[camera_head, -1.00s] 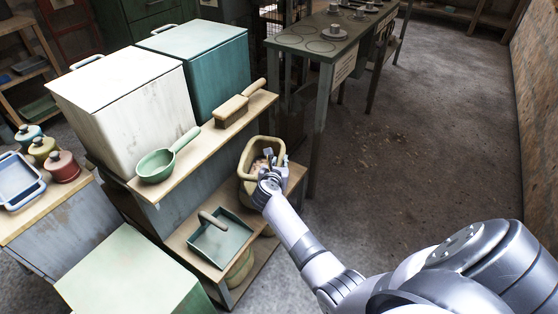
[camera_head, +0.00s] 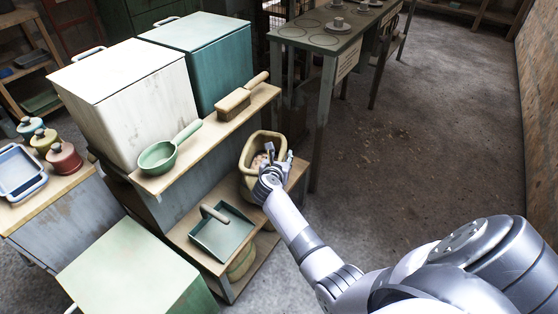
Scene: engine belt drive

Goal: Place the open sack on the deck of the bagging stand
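The open sack (camera_head: 248,157) is a tan, upright bag with a rolled rim and light brown contents. It stands at the right end of the stand's lower deck (camera_head: 183,233), the wooden shelf below the bins. My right gripper (camera_head: 272,155) is at the sack's near right side, over its rim. Its fingers look apart, but the hand hides part of the sack, and I cannot tell whether they grip the rim. My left gripper is not in view.
A green dustpan (camera_head: 221,232) lies on the deck left of the sack. A green scoop (camera_head: 159,156) and a brush (camera_head: 236,101) lie on the upper shelf. White (camera_head: 128,105) and teal (camera_head: 205,55) bins stand behind. A long table (camera_head: 315,44) is beyond. The floor at right is clear.

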